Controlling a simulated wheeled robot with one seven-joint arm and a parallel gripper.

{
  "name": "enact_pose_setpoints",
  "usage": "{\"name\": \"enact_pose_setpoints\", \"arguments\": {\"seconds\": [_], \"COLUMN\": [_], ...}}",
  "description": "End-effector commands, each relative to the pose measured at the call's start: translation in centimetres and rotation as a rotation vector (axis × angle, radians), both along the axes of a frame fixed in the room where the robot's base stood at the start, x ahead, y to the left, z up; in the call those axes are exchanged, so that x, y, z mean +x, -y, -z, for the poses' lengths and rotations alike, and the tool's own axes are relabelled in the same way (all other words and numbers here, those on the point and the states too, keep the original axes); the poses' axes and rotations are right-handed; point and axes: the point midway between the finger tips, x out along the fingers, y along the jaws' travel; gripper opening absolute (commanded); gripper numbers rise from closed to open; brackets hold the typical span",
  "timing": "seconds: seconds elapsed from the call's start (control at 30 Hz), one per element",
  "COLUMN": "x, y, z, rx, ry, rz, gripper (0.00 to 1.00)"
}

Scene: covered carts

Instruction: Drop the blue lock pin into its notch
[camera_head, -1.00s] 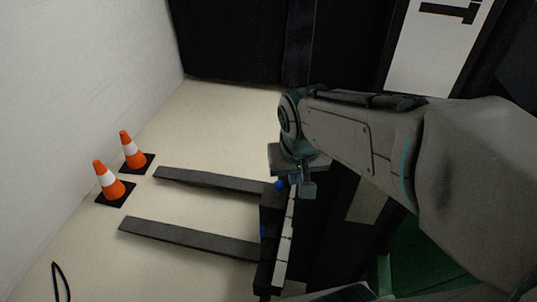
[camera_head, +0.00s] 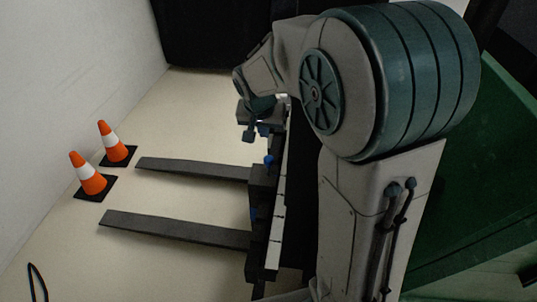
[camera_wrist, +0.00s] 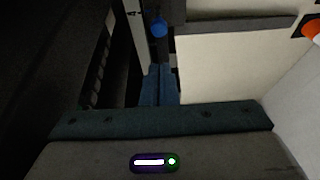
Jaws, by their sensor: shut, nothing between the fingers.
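Two blue pins show in the head view on the dark fork carriage (camera_head: 262,180). One blue pin (camera_head: 268,160) stands at the root of the farther fork (camera_head: 195,170), and another blue part (camera_head: 253,213) is at the root of the nearer fork (camera_head: 175,228). My gripper (camera_head: 256,132) is beyond the farther pin, over the far end of the carriage. In the wrist view my gripper's blue fingers (camera_wrist: 160,85) are shut and empty, and a blue knob (camera_wrist: 158,27) lies ahead of the tips, apart from them. I cannot make out the notch.
Two orange cones (camera_head: 88,175) (camera_head: 114,143) stand on the pale floor left of the forks. A white wall (camera_head: 75,60) rises at the left. A dark cover (camera_head: 210,35) hangs at the back. A large green surface (camera_head: 470,170) is at the right.

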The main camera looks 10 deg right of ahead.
Motion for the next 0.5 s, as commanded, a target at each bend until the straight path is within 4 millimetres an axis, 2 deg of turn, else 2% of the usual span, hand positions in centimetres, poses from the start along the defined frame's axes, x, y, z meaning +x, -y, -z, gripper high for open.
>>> {"name": "enact_pose_setpoints", "arguments": {"seconds": [0.13,0.23,0.5], "x": [0.2,0.5,2.3], "y": [0.1,0.3,1.2], "z": [0.6,1.8,7.2], "rx": [0.000,-0.001,-0.002], "ry": [-0.001,-0.004,-0.005], "rz": [0.000,0.000,0.001], "gripper": [0.00,0.00,0.00]}}
